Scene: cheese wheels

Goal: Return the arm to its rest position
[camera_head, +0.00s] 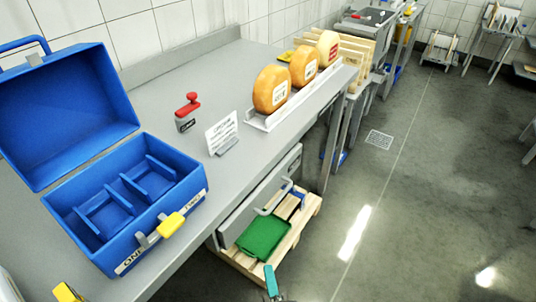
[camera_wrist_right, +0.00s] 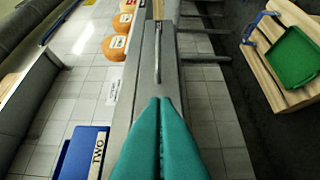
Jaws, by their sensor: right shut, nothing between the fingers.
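My right gripper (camera_head: 271,283) has teal fingers and shows at the bottom edge of the head view, in front of the grey table (camera_head: 165,75), beside the floor area. In the right wrist view its two fingers (camera_wrist_right: 160,120) lie together, shut, with nothing held. Much of the right arm is out of the head view. My left gripper cannot be made out; a small yellow piece (camera_head: 67,293) at the bottom left edge cannot be identified.
An open blue box (camera_head: 150,215) stands on the table. A red-handled stamp (camera_head: 187,110), a white card (camera_head: 222,132) and cheese wheels (camera_head: 271,90) on a white rack stand farther along. A green tray (camera_head: 264,238) lies low on a wooden pallet (camera_head: 305,212).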

